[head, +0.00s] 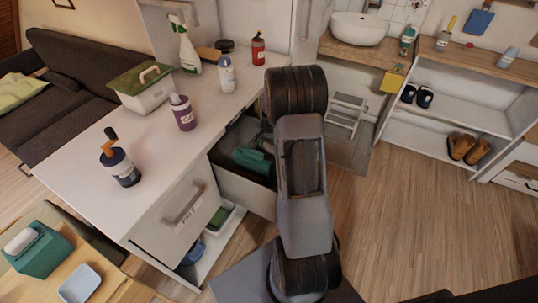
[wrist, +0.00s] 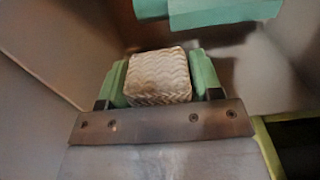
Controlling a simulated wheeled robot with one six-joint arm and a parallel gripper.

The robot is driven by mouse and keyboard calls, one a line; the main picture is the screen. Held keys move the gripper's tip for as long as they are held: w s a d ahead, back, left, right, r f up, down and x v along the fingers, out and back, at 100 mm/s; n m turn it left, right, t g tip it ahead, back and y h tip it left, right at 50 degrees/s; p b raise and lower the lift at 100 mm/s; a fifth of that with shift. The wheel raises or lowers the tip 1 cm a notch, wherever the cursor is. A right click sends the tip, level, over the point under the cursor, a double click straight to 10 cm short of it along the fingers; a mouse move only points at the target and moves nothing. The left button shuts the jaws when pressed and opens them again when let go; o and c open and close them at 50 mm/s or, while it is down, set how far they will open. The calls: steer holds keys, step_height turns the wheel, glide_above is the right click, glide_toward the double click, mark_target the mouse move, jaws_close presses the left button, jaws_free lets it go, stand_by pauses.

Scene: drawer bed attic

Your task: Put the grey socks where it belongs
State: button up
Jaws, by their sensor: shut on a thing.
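The grey socks (wrist: 160,78) show in the wrist view as a pale, ribbed, block-shaped bundle. My gripper (wrist: 160,85) is shut on them, with a green finger on each side. Pale walls, which look like a drawer's inside, surround the gripper, and a teal-green thing lies just beyond the socks at the top. In the head view an open drawer (head: 243,190) juts from the white counter and holds a teal-green thing (head: 253,161). My arm covers the drawer's right part, and hides the gripper and socks there. I cannot tell whether the socks touch the drawer floor.
The counter (head: 150,165) carries several bottles and a white box with a green lid (head: 142,88). Shoes stand on shelves at right. The wooden floor at right is clear.

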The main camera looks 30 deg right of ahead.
mark_target(270, 151)
steer(key=shift+f, duration=2.05)
steer(key=shift+f, duration=0.1)
steer(key=shift+f+b, duration=0.15)
steer(key=shift+b, duration=0.2)
steer(key=o, duration=1)
